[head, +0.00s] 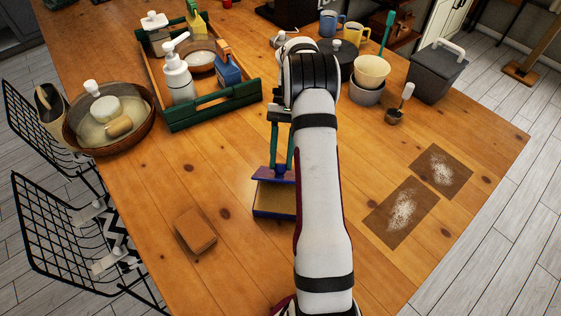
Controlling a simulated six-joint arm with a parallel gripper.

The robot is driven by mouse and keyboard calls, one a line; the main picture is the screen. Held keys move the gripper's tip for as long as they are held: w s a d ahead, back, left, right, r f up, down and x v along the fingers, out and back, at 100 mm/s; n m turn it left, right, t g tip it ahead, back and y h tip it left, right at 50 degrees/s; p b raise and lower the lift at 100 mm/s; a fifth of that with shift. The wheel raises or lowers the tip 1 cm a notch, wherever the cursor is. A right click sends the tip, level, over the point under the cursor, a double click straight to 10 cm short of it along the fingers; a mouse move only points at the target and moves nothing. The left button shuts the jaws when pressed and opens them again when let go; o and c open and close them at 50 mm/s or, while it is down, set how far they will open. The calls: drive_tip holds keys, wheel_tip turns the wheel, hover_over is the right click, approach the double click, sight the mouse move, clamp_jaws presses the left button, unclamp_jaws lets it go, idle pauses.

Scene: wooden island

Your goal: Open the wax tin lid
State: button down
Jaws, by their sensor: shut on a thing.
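The wax tin (273,200) is a low box with a tan face and blue-purple edges, standing near the middle of the wooden table. Its purple lid (265,174) shows at the tin's far side, above the tan face. My gripper (281,168) points down at the lid, with its green fingers shut on a small blue knob there. My white arm hides the right part of the tin and lid. I cannot tell how far the lid is raised or whether it still touches the tin.
A brown block (196,231) lies on the table (180,180) to the left. A wooden carrier (213,109) with bottles stands behind it, beside a round bowl (148,130). Stacked cups (372,72), a grey bin (436,74) and two dusty brown patches (440,171) are at the right.

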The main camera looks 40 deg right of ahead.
drive_tip(key=shift+w+d+r, duration=0.1)
drive_tip(key=shift+w+d, duration=0.05)
idle(0.4)
drive_tip(key=c, duration=0.6)
unclamp_jaws()
drive_tip(key=shift+r, duration=0.1)
